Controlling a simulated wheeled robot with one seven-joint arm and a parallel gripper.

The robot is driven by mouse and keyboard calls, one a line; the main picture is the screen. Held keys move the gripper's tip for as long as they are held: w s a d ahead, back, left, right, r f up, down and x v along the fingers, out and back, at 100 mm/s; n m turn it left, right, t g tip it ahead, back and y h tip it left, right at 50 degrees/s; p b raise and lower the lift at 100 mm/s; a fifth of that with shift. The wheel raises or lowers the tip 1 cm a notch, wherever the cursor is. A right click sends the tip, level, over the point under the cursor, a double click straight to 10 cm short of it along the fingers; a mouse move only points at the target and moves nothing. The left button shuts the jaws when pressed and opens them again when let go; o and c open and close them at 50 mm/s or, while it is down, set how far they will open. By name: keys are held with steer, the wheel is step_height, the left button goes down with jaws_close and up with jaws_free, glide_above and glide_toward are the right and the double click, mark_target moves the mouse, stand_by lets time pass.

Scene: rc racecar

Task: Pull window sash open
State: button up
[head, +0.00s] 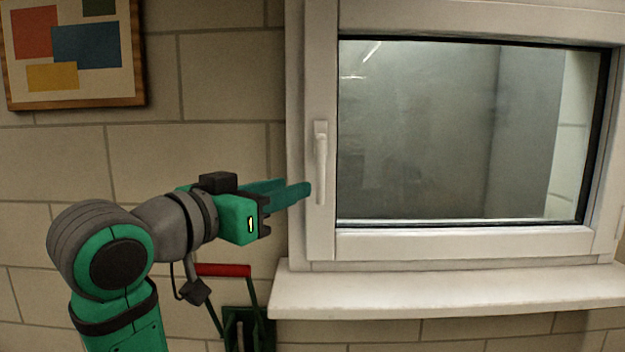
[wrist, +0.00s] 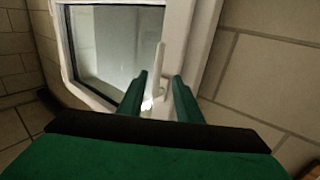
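The white-framed window sash (head: 460,243) looks closed in its frame. Its white handle (head: 321,165) is on the sash's left side and points straight down. My gripper (head: 308,189) is just left of the handle's lower part, fingers pointing toward it. In the wrist view the two green fingers (wrist: 160,84) are apart, and the handle (wrist: 159,62) shows between and beyond their tips. I see no clear contact, and the exact gap to the handle cannot be told. The gripper is open and empty.
A white sill (head: 450,291) juts out below the window. A green item with a red bar (head: 223,270) is low on the wall, under my arm. A framed picture (head: 74,104) hangs at upper left. The block wall (head: 220,80) between picture and window is bare.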

mark_target(318, 179)
steer(key=x, duration=0.8)
steer(key=shift+d, duration=0.3)
steer(key=shift+w, duration=0.15)
jaws_close()
